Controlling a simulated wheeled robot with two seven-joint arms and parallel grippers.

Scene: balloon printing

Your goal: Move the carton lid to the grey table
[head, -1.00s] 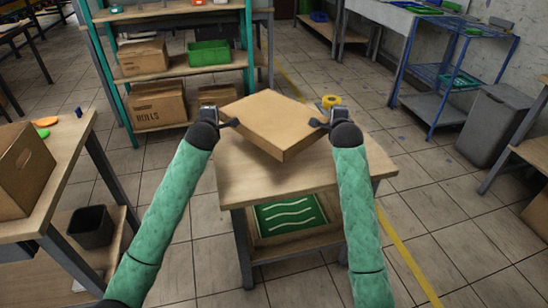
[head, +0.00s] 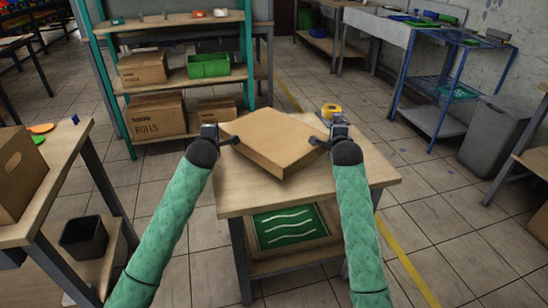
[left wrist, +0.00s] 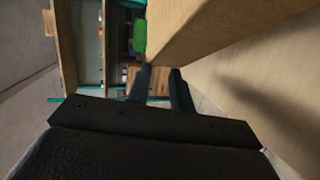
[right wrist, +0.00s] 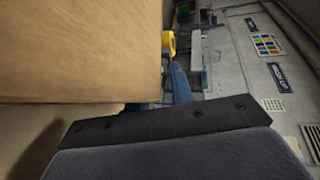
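The carton lid (head: 273,137) is a flat brown cardboard piece, held level over the small table with a wooden top and grey legs (head: 370,174). My left gripper (head: 232,141) is shut on the lid's left corner; in the left wrist view its fingers (left wrist: 160,72) meet the lid edge (left wrist: 190,28). My right gripper (head: 320,142) is shut on the right corner; the lid (right wrist: 80,50) partly hides its fingers in the right wrist view. A shadow on the tabletop suggests a small gap under the lid.
A yellow tape roll (head: 331,110) lies on the tabletop's far side. A green tray (head: 290,227) sits on the shelf below. At left, a workbench (head: 62,185) holds an open carton (head: 22,175). A shelf rack (head: 187,79) stands behind; a grey bin (head: 492,137) is at right.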

